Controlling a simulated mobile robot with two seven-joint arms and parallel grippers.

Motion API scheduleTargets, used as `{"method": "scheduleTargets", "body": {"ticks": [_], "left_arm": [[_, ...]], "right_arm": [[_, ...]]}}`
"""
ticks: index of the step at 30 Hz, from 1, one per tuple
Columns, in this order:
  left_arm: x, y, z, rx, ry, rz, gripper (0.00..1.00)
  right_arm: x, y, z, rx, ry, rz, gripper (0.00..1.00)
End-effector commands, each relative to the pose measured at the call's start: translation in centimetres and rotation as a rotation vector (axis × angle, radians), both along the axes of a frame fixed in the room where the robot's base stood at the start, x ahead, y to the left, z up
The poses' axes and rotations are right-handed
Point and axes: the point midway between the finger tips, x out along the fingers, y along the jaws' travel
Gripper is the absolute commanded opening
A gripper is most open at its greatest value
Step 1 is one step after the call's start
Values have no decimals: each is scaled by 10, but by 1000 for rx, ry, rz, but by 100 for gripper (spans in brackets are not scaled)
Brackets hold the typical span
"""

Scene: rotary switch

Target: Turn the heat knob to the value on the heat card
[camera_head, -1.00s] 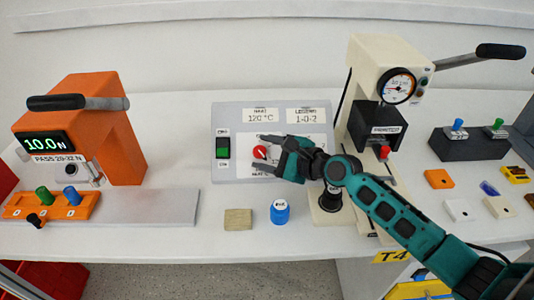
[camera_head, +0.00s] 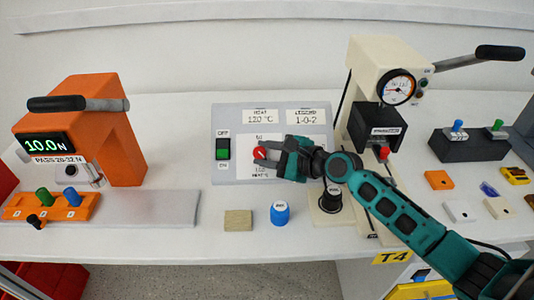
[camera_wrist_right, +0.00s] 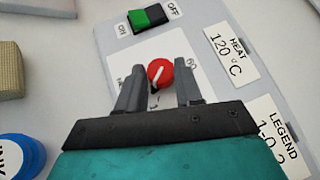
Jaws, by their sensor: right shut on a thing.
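The red heat knob (camera_head: 259,153), with a white pointer line, sits on a white dial plate on the grey sloped panel (camera_head: 228,115). It also shows in the right wrist view (camera_wrist_right: 158,70), where the line runs slantwise and much of the dial scale is hidden. My right gripper (camera_head: 266,154) is shut on the knob, with one finger on each side of it. The heat card (camera_head: 261,116) above the dial reads 120 °C and is also readable in the right wrist view (camera_wrist_right: 230,55). My left gripper is not in view.
A green rocker switch (camera_head: 223,148) is left of the dial, and a legend card (camera_head: 306,117) reads 1-0-2. A cream press (camera_head: 375,60) is right, an orange press (camera_head: 110,130) left.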

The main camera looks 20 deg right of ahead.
Motion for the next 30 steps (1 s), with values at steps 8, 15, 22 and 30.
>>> {"method": "scheduleTargets", "body": {"ticks": [8, 15, 22, 30], "left_arm": [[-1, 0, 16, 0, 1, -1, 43], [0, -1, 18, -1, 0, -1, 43], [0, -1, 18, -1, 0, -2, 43], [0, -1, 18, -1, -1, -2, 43]], "right_arm": [[4, -2, 7, -168, 47, 203, 5], [4, -3, 4, -207, 58, 256, 5], [4, -3, 3, -206, 58, 254, 39], [4, -2, 4, -204, 58, 253, 60]]}}
